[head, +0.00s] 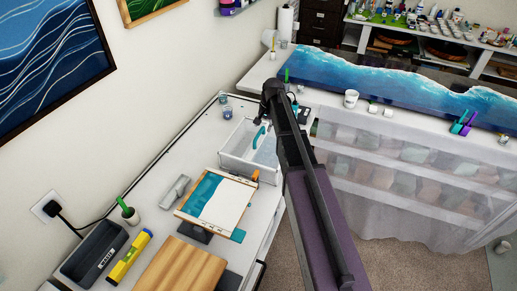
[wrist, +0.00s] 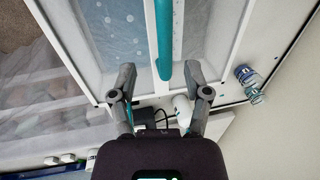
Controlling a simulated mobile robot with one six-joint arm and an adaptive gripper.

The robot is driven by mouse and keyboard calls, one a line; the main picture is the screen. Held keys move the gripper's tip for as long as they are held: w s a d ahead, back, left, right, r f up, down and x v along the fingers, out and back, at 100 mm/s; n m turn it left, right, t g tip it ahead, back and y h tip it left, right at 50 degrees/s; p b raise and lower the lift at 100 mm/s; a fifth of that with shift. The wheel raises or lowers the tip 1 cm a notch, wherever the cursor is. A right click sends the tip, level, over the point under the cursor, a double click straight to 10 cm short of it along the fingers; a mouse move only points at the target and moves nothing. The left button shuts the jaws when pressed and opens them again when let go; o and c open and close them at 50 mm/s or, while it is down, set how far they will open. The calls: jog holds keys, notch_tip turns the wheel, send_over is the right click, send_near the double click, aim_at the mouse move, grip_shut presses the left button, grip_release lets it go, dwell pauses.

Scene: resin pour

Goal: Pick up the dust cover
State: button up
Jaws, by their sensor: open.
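The dust cover (head: 236,152) is a clear box-like lid with white edges and a teal handle (head: 259,137) on top. It stands on the white workbench in the head view, behind the painted panel. In the wrist view the cover's white frame (wrist: 144,30) and clear panes fill the upper part, with the teal handle (wrist: 163,40) running down the middle. My gripper (wrist: 160,72) is open, one finger on each side of the handle's lower end, with a gap to both. In the head view my arm hides part of the cover's right side.
Two small blue jars (head: 227,112) stand behind the cover and show right of my gripper in the wrist view (wrist: 245,76). A blue-and-white panel (head: 215,200) lies in front. A grey scraper-like tool (head: 175,191), a yellow level (head: 128,257) and a wooden board (head: 182,270) lie nearer.

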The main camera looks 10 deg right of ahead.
aim_at(260, 132)
jog(key=shift+f, duration=0.1)
dwell(0.3)
jog(key=shift+w+a+f+b, duration=0.1)
jog(key=shift+a+f+b, duration=0.15)
jog(key=shift+f+b, duration=0.6)
jog(key=shift+w+a+f+b, duration=0.15)
jog(key=shift+a+f+b, duration=0.1)
jog(key=shift+f+b, duration=0.55)
jog(key=shift+w+a+f+b, duration=0.1)
jog(key=shift+a+f+b, duration=0.15)
jog(key=shift+f+b, duration=0.55)
jog(key=shift+r, duration=0.1)
grip_shut()
